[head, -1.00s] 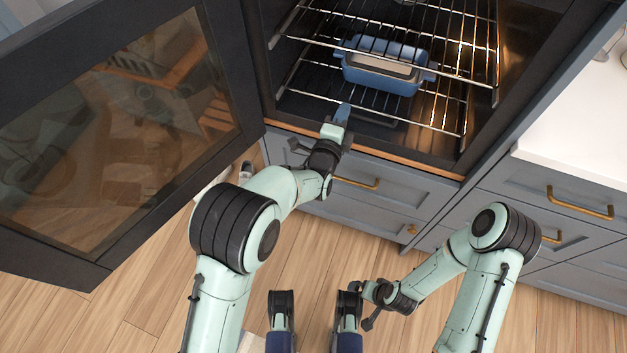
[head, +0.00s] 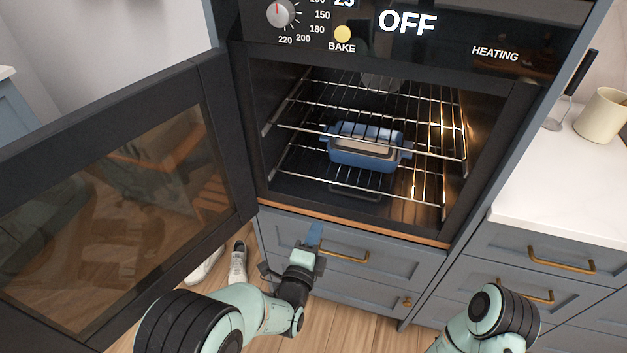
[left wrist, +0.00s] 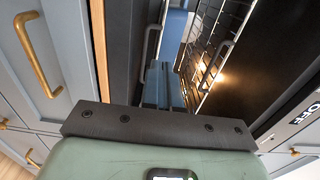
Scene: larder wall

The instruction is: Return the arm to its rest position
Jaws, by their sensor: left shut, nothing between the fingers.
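My left gripper (head: 314,236) is shut and empty, in front of the drawer below the oven opening. In the left wrist view its blue-grey fingers (left wrist: 160,84) are together and point toward the oven. My left arm comes in from the lower left. My right arm (head: 488,325) shows only in part at the lower right of the head view; its gripper is out of frame. A blue baking dish (head: 366,157) sits on an oven rack, apart from the left gripper.
The oven door (head: 115,200) stands open at the left. Wire racks (head: 300,103) fill the lit oven. Drawers with brass handles (head: 343,256) lie below, and a white counter (head: 560,180) holds a cream mug (head: 601,115). Shoes (head: 237,262) stand on the wooden floor.

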